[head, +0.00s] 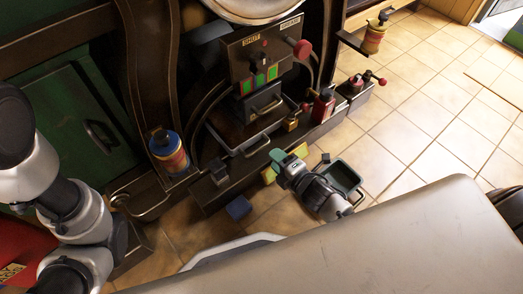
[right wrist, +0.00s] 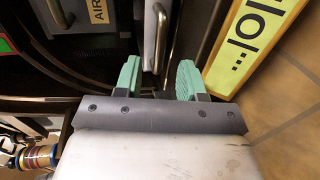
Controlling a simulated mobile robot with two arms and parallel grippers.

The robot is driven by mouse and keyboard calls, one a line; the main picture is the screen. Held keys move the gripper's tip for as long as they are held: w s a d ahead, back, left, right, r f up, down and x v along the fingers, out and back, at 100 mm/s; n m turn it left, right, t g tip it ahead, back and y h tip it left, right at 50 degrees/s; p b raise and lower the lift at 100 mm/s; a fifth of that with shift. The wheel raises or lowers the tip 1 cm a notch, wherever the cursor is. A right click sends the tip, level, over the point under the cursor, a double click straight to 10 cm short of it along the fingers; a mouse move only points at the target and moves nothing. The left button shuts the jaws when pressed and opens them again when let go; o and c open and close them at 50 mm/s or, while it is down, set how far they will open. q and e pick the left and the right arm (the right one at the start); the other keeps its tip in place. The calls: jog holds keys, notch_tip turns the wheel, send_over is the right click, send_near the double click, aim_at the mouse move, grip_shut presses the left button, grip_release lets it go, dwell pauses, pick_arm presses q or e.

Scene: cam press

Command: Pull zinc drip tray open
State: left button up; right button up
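The zinc drip tray (head: 228,143) is a grey, open-topped tray low in the front of the press, with a bar handle (head: 257,146) on its front. My right gripper (head: 277,160), with green fingertips, is just right of and in front of that handle in the head view. In the right wrist view my right gripper (right wrist: 160,80) is open. A metal bar handle (right wrist: 161,35) shows ahead, in the gap between its fingers; I cannot tell whether they touch it. My left arm comes in at the left, but its gripper is not in view.
Above the tray is a drawer handle (head: 265,104) under a panel (head: 262,50) with a red knob. A yellow sign (right wrist: 250,45) is close right of my right gripper. A dark green bin (head: 345,176) is beside my right arm. Blue block (head: 238,207) lies in front.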

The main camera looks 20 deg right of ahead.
aim_at(262, 146)
jog(key=b+x, duration=0.3)
jog(key=x, duration=0.3)
jog(key=shift+w+f, duration=0.15)
jog(key=shift+f, duration=0.05)
jog(key=shift+w+a+b, duration=0.3)
jog(key=shift+w+b, duration=0.2)
jog(key=shift+w, duration=0.15)
jog(key=shift+c, duration=0.3)
grip_shut()
